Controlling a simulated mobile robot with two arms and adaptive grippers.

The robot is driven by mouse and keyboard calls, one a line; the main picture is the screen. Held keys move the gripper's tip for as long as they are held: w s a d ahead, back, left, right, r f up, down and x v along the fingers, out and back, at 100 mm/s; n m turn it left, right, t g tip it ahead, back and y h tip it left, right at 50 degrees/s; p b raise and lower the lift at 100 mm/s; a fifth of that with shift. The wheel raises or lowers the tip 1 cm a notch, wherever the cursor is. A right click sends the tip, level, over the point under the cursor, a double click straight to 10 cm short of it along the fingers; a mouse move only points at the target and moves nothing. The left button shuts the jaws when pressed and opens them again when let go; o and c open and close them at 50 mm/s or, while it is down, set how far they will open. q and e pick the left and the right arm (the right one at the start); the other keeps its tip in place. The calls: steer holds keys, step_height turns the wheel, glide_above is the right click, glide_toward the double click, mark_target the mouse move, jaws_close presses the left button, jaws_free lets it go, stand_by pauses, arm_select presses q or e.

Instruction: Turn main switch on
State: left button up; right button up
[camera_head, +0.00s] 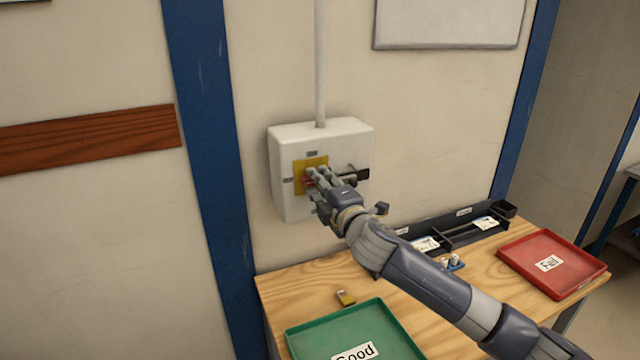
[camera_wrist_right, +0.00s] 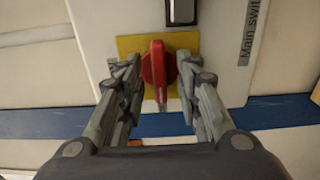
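The main switch is a red rotary handle (camera_wrist_right: 158,72) on a yellow plate (camera_head: 318,163), mounted on a white wall box (camera_head: 290,145). In the head view my right gripper (camera_head: 316,177) is at the front of the box and covers most of the red handle. In the right wrist view the gripper (camera_wrist_right: 160,88) has its fingers apart, one on each side of the handle, with visible gaps. The handle lies lengthwise between the fingers. A label beginning "Main swit" (camera_wrist_right: 250,35) is beside the yellow plate. My left gripper is not in view.
Below the box is a wooden table (camera_head: 300,285) with a green "Good" tray (camera_head: 312,335), a red "Fail" tray (camera_head: 535,250) and a dark organizer (camera_head: 455,228). A small yellow padlock-like object (camera_head: 346,298) lies near the green tray. A grey conduit (camera_head: 320,60) rises from the box.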

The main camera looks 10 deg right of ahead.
jaws_close()
steer(key=shift+m, duration=0.3)
steer(key=m+p, duration=0.3)
steer(key=m, duration=1.4)
steer(key=shift+m, duration=0.3)
stand_by(0.4)
jaws_free()
